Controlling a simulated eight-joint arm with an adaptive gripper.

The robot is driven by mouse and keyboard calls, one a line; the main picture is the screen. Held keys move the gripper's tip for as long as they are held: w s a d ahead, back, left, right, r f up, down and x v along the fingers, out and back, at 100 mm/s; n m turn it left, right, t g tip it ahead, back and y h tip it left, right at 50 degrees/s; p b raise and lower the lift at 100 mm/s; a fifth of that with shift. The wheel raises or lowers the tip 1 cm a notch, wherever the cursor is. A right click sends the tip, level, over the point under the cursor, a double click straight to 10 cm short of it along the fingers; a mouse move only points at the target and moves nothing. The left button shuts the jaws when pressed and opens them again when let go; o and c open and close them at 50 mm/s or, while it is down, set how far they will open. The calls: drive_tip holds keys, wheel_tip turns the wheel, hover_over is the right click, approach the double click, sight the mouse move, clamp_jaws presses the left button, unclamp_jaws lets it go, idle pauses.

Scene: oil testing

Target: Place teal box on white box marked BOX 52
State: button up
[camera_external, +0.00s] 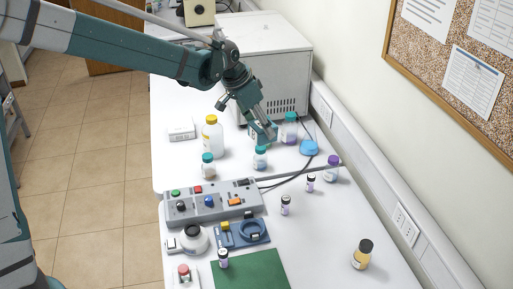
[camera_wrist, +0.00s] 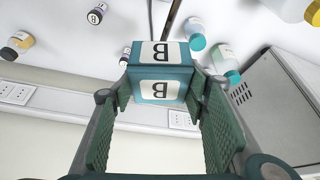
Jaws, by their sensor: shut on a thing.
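The teal box (camera_wrist: 160,85) has white labels with a black B. In the wrist view it sits between the two fingertips of my gripper (camera_wrist: 161,100), which is shut on it. In the external view my gripper (camera_external: 263,131) points down over the back half of the white table, near the front of a large white machine. There the fingers and nearby bottles hide most of the teal box. A small flat white box (camera_external: 181,130) lies on the table to the left of my gripper; its marking is too small to read.
A yellow-capped bottle (camera_external: 212,134) stands between the white box and my gripper. A grey button panel (camera_external: 213,203) lies in front. The white machine (camera_external: 265,65) stands behind.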

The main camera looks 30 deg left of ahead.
drive_tip(key=w+a+n+y+p, duration=0.1)
drive_tip(key=w+a+n, duration=0.15)
drive_tip(key=a, duration=1.35)
drive_tip(key=w+a+f+n+t+y, duration=0.1)
drive_tip(key=w+a, duration=0.3)
drive_tip(key=a, duration=1.1)
drive_tip(key=w+a+n+p, duration=0.15)
drive_tip(key=w+a, duration=0.25)
drive_tip(key=a, duration=1.2)
drive_tip(key=shift+n, duration=0.4)
drive_tip(key=shift+s+f, duration=0.15)
drive_tip(key=shift+f, duration=2.55)
approach(179, 119)
drive_tip(key=shift+w+d+r, duration=0.15)
drive_tip(key=shift+w, duration=0.25)
drive_tip(key=shift+w+d+r, duration=0.1)
drive_tip(key=shift+w, duration=0.3)
drive_tip(key=shift+f, duration=0.1)
drive_tip(key=shift+f, duration=1.8)
drive_tip(key=shift+f+b, duration=0.2)
drive_tip(key=shift+b, duration=0.1)
